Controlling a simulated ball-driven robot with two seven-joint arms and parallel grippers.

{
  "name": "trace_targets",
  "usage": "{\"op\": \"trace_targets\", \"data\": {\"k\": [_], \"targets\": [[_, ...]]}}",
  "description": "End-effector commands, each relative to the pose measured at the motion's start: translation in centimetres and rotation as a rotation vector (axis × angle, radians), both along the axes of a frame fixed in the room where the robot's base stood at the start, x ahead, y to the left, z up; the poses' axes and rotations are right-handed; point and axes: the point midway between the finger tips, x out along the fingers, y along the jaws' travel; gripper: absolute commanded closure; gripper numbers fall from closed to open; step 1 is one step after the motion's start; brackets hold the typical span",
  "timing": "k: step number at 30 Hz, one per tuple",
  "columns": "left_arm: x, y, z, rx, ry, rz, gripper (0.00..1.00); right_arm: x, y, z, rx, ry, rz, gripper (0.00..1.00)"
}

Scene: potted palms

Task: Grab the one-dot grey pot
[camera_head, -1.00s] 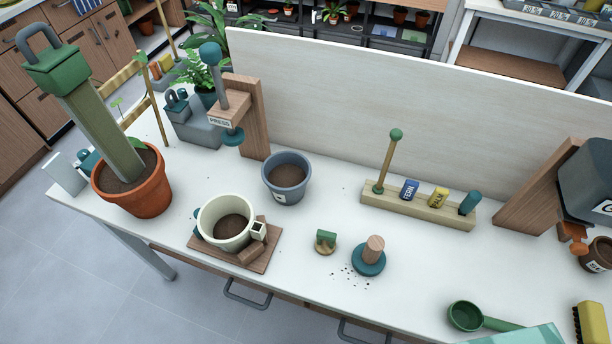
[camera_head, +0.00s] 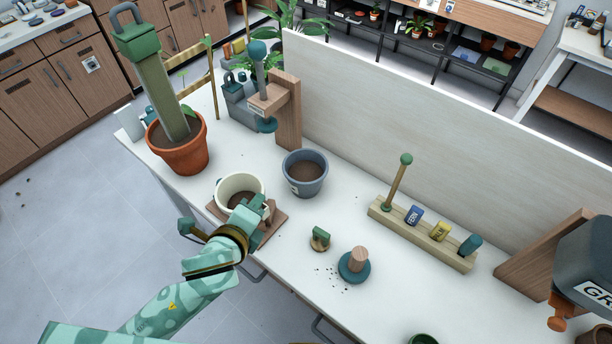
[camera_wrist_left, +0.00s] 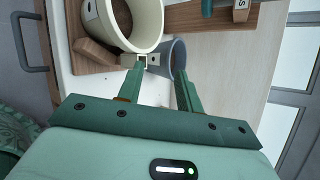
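The grey pot (camera_head: 305,174), filled with dark soil, stands upright on the white table. It bears a small white label whose dots are too small to read. Part of it shows in the left wrist view (camera_wrist_left: 180,58), beyond the cream pot (camera_wrist_left: 137,22). The cream pot (camera_head: 238,183) sits on a wooden board, partly hidden by my left arm. My left gripper (camera_head: 265,208) is at the cream pot's near right side, short of the grey pot. Its two fingers (camera_wrist_left: 160,73) are apart with nothing held between them. My right gripper is not in view.
A wooden press (camera_head: 287,110) stands behind the grey pot. A tall-stemmed terracotta pot (camera_head: 178,150) is at the left. A small green-topped piece (camera_head: 320,238), a tamper (camera_head: 354,265) and a wooden rack (camera_head: 420,235) stand to the right. A pale panel (camera_head: 400,120) bounds the table's back.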

Motion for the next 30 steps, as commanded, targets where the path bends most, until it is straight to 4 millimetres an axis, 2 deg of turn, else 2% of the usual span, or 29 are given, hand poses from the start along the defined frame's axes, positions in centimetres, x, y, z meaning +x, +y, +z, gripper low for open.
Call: {"op": "trace_targets", "data": {"k": [3, 6, 9, 13, 19, 30], "targets": [[1.4, -2.8, 0.7, 0.261, -0.131, -0.275, 0.64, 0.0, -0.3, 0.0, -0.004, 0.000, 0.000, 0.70], [2.0, -4.7, 0.7, 0.509, -0.251, -0.508, 0.64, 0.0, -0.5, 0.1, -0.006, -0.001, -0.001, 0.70], [2.2, -5.7, 0.2, 0.747, -0.366, -0.707, 0.64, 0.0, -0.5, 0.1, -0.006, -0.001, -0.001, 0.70], [2.2, -6.0, -0.7, 0.972, -0.469, -0.880, 0.64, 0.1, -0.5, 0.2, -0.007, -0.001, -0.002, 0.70], [3.1, -6.6, -1.8, 1.090, -0.527, -0.969, 0.64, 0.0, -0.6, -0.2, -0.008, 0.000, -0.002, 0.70], [9.6, -10.8, -5.1, 1.089, -0.525, -0.969, 0.64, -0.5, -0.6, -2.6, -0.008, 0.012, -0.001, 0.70]]}}
